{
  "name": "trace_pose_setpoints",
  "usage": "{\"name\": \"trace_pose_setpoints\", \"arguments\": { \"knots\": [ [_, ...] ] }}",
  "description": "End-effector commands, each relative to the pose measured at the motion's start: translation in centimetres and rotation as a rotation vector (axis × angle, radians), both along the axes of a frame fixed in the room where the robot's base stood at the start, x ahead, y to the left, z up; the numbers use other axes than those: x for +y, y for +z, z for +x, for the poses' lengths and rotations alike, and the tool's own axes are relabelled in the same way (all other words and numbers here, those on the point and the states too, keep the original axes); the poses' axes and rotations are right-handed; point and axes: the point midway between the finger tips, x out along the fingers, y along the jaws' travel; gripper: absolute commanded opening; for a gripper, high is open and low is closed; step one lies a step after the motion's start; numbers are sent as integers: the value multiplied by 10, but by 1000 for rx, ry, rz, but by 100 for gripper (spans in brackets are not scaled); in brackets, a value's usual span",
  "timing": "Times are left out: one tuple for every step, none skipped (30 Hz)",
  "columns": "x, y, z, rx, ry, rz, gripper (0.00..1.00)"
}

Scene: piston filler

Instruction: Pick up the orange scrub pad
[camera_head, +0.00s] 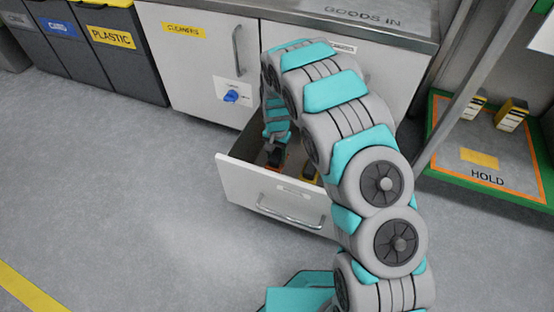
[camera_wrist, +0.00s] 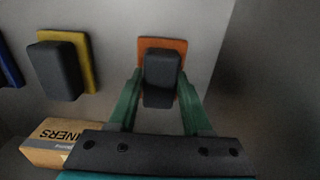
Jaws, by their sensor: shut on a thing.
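The orange scrub pad (camera_wrist: 161,43) has a dark grey block-like handle and lies in the drawer, at the top centre of the wrist view. My gripper (camera_wrist: 160,98) reaches down into the open drawer and is shut on the pad's dark handle, with a green finger on each side of it. In the head view, my gripper (camera_head: 274,145) is small and partly hidden by the drawer front and my arm. The pad shows only as a small orange patch there. I cannot tell if the pad is clear of the drawer floor.
A yellow pad (camera_wrist: 86,62) with a dark handle lies left of the orange one. A blue pad (camera_wrist: 10,66) is at the left edge. A box (camera_wrist: 47,142) sits nearby. The drawer front (camera_head: 270,200) stands open below the counter, with walls close around my gripper.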

Motion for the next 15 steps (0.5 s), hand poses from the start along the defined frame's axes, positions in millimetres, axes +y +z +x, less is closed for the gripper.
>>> {"name": "trace_pose_setpoints", "arguments": {
  "knots": [
    [0, 0, 0, 0, 0, 0, 6],
    [0, 0, 0, 0, 0, 0, 3],
    [0, 0, 0, 0, 0, 0, 0],
    [0, 0, 0, 0, 0, 0, 0],
    [0, 0, 0, 0, 0, 0, 0],
    [0, 0, 0, 0, 0, 0, 0],
    [0, 0, 0, 0, 0, 0, 0],
    [0, 0, 0, 0, 0, 0, 0],
    [0, 0, 0, 0, 0, 0, 0],
    [0, 0, 0, 0, 0, 0, 0],
    [0, 0, 0, 0, 0, 0, 0],
    [0, 1, 0, 0, 0, 0, 0],
    [0, 2, 0, -1, 0, 0, 0],
    [0, 4, 0, -1, 0, 1, 0],
    [0, 6, 1, -1, 0, 1, 0]
  ]
}}
